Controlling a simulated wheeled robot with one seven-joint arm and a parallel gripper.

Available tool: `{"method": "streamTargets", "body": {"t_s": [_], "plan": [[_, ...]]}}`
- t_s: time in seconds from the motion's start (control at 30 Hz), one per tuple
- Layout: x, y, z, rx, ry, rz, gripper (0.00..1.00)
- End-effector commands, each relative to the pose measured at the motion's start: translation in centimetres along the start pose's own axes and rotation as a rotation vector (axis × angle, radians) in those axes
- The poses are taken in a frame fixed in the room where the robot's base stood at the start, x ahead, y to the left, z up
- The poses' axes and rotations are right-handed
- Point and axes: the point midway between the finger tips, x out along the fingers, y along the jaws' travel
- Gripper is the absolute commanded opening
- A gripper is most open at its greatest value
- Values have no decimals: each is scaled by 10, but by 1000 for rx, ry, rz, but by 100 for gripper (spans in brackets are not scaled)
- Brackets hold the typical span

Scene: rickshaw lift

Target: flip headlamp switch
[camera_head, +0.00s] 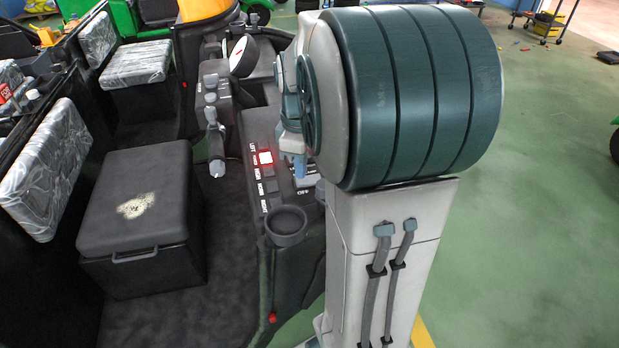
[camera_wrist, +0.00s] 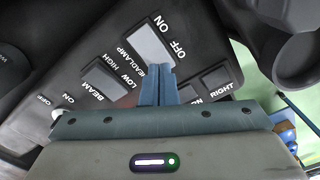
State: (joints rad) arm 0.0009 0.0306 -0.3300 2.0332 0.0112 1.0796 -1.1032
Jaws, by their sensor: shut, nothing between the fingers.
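The headlamp switch (camera_wrist: 149,43) is a pale grey rocker on the dark panel in the wrist view, between the HEADLAMP label and the ON/OFF label. It looks unlit, and which side is pressed is unclear. My gripper (camera_wrist: 158,72) is shut and empty. Its blue fingertips lie at the switch's near edge in the picture; I cannot tell whether they touch. In the head view my gripper (camera_head: 299,168) points down over the panel, and my arm hides part of the panel.
The beam switch (camera_wrist: 105,82) and another switch near RIGHT (camera_wrist: 218,78) flank the fingers. In the head view are a red-lit switch (camera_head: 265,157), a cup holder (camera_head: 287,224), a lever (camera_head: 215,150) and a black box (camera_head: 140,195).

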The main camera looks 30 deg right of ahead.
Motion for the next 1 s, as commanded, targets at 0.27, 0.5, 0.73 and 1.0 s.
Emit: {"method": "streamTargets", "body": {"t_s": [0.27, 0.5, 0.73, 1.0], "plan": [[5, 0, 0, 0, 0, 0, 0], [9, 0, 0, 0, 0, 0, 0], [12, 0, 0, 0, 0, 0, 0], [11, 0, 0, 0, 0, 0, 0]]}}
